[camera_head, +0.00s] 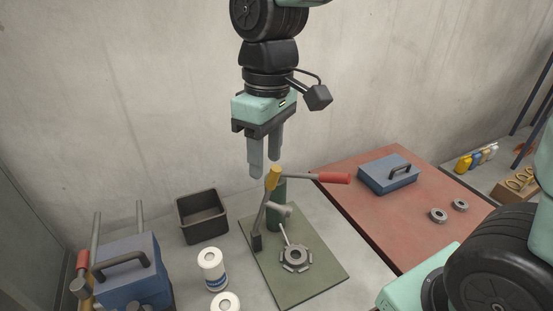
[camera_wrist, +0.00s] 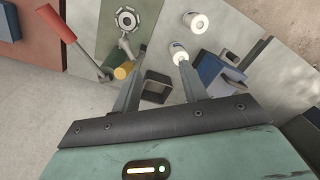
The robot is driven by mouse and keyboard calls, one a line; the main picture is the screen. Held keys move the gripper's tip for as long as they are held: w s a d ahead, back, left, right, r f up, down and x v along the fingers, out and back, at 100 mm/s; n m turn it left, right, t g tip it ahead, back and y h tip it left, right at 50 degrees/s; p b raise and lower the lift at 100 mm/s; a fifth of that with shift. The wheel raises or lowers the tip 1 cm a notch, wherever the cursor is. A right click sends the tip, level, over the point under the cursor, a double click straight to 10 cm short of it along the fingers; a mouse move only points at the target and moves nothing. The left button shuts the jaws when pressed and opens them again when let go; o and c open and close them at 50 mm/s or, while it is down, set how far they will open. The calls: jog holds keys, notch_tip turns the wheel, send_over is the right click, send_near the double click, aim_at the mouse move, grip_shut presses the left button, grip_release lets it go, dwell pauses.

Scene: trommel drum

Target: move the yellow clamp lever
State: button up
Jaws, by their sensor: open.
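The clamp stands on a green plate (camera_head: 320,272), with a dark green post (camera_head: 277,215). A yellow piece (camera_head: 273,179) sits at its top, and a grey bar with a red grip (camera_head: 333,178) runs out to the right from there. In the wrist view the yellow piece (camera_wrist: 123,71) shows left of the fingers, with the red grip (camera_wrist: 62,24) at upper left. My gripper (camera_head: 264,168) is open and empty, pointing down, its fingertips close above the yellow piece in the head view. Contact cannot be told. A grey toothed ring (camera_head: 295,257) lies on the plate.
A black bin (camera_head: 202,215) stands left of the plate. White cans (camera_head: 211,268) and a blue toolbox (camera_head: 130,272) are at front left. A blue case (camera_head: 388,174) and grey rings (camera_head: 438,215) lie on the red table at right. A wall is behind.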

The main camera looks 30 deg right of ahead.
notch_tip(320, 180, up, 6)
jog(key=p, duration=0.2)
send_over(275, 176)
jog(key=w+d, duration=0.2)
jog(key=f+p, duration=0.1)
jog(key=f, duration=0.4)
jog(key=a+f+p, duration=0.1)
jog(key=f, duration=0.5)
jog(key=s+f+p, duration=0.1)
jog(key=f, duration=0.5)
jog(key=shift+a, duration=0.2)
grip_shut()
